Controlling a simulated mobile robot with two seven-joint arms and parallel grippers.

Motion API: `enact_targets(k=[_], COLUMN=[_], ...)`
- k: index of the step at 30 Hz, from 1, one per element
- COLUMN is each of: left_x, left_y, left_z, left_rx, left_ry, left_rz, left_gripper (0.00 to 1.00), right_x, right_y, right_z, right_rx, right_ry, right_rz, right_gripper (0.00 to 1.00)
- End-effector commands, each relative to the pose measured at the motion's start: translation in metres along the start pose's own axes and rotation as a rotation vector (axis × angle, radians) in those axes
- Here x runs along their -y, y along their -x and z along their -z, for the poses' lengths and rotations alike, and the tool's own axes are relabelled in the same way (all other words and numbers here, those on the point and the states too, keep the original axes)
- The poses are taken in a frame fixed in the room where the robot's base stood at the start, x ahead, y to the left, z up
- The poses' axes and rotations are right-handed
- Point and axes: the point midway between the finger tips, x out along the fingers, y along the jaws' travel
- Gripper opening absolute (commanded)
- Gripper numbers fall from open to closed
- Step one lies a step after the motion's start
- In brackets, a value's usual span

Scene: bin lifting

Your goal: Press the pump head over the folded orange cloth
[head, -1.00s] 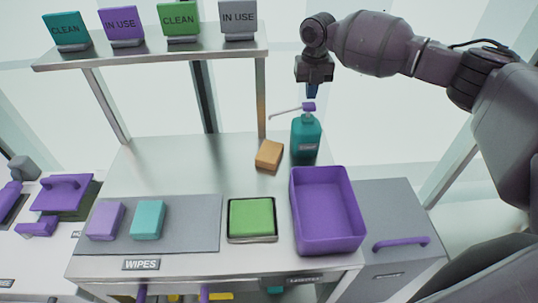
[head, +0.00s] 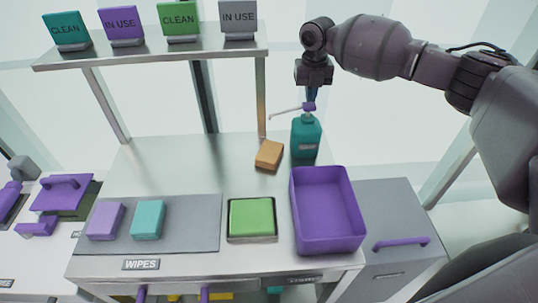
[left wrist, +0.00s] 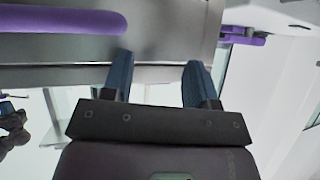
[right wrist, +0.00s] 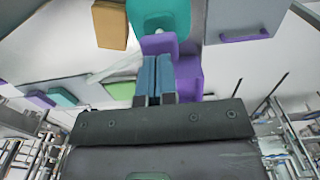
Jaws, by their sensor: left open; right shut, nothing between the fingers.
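A teal pump bottle (head: 306,140) stands upright at the back right of the steel table. Its purple pump head (head: 309,106) has a thin pale nozzle pointing left. The folded orange cloth (head: 269,155) lies on the table just left of the bottle, below the nozzle's side. My right gripper (head: 311,96) is shut and empty, pointing down at the top of the pump head; I cannot tell whether it touches. In the right wrist view its fingertips (right wrist: 152,62) overlap the edge of the pump head (right wrist: 158,43). My left gripper (left wrist: 157,62) is open and empty, near a purple bar handle.
A purple bin (head: 328,230) stands in front of the bottle. A green cloth (head: 251,216) lies in a tray; purple and teal cloths (head: 148,219) lie on a grey mat. A raised shelf (head: 150,50) with several signs stands at the back left.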

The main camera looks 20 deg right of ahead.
Motion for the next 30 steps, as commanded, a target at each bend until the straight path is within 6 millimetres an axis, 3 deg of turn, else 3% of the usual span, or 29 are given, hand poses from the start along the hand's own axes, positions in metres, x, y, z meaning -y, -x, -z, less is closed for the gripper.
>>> enact_targets(k=[30], left_x=[0.0], left_y=[-0.002], left_z=[-0.004], left_rx=[0.002], left_ry=[0.0], left_rz=[0.0], left_gripper=[0.53], right_x=[-0.001], right_y=[-0.03], right_z=[0.001], right_rx=[-0.002], right_ry=[0.001], right_rz=[0.0], right_gripper=[0.0])
